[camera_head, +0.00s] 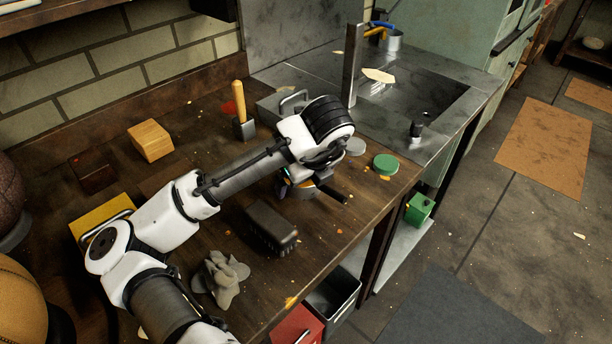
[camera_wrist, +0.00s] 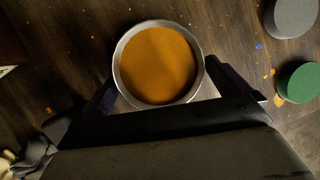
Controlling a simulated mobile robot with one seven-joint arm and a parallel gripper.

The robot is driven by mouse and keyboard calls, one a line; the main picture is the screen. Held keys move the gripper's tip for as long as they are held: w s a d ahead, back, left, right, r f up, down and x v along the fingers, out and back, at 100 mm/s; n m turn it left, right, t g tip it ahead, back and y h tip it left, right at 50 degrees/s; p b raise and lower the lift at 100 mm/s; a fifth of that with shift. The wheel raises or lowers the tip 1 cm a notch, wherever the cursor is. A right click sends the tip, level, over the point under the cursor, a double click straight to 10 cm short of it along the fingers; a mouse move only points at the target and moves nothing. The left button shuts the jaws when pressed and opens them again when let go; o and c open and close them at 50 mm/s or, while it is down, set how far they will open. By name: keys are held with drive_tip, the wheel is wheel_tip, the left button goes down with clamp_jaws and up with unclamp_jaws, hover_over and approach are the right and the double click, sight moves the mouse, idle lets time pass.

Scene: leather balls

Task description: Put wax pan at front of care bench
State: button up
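The wax pan (camera_head: 304,191) is a small round metal pan with orange wax and a dark handle. It is on the wooden bench (camera_head: 335,236), partly hidden under my wrist in the head view. In the wrist view the pan (camera_wrist: 157,63) fills the upper middle; its handle does not show there. My gripper (camera_wrist: 160,82) has its dark fingers spread wide, one on each side of the pan's near half. I cannot tell whether they touch the rim. In the head view my gripper (camera_head: 298,180) is mostly hidden behind the wrist.
A dark brush (camera_head: 270,227) and a crumpled grey cloth (camera_head: 220,277) lie toward the bench's front. A green lid (camera_head: 386,164) and a grey disc (camera_head: 355,146) lie right of the pan. A wooden block (camera_head: 150,140) stands behind. The metal sink (camera_head: 420,95) adjoins the bench.

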drive_tip(key=shift+r, duration=0.25)
drive_tip(key=v, duration=1.2)
